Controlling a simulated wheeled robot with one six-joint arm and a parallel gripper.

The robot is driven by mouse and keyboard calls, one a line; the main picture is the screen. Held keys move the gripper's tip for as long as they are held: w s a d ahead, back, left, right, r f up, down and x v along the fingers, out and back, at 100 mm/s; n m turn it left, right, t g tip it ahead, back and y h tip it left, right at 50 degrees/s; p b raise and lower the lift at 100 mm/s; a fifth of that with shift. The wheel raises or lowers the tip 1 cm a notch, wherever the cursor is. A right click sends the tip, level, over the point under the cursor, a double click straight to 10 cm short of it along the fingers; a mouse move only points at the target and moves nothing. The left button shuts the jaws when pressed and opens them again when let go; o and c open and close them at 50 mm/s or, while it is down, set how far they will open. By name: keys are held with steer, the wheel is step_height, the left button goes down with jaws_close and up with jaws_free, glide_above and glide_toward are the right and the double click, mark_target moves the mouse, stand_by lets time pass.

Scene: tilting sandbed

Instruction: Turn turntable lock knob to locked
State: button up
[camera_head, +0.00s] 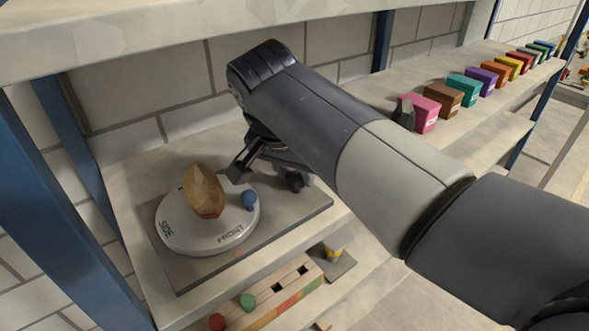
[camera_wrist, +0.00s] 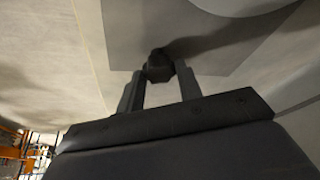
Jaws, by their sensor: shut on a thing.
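The white round turntable (camera_head: 190,238), marked SIDE and FRONT, sits on a grey base plate (camera_head: 186,277) on the shelf. A brown wedge-like object with a red base (camera_head: 205,190) and a small blue ball-topped piece (camera_head: 249,200) stand on it. In the wrist view, a small dark knob (camera_wrist: 158,64) stands on the grey plate, apart from the turntable's edge (camera_wrist: 240,4). My gripper (camera_wrist: 159,74) is shut on this knob, with a finger on either side. In the head view my gripper is at the plate's far right side, partly hidden by my arm. Lock markings are not visible.
A wooden rack (camera_head: 275,297) with green and red round pieces lies on a lower level in front. A row of coloured boxes (camera_head: 470,90) runs along the shelf at right. A blue post (camera_head: 75,190) stands at left, and an upper shelf (camera_head: 150,30) overhangs.

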steer(key=shift+f, duration=0.1)
steer(key=o, duration=1)
steer(key=shift+c, duration=0.2)
steer(key=shift+n, duration=0.3)
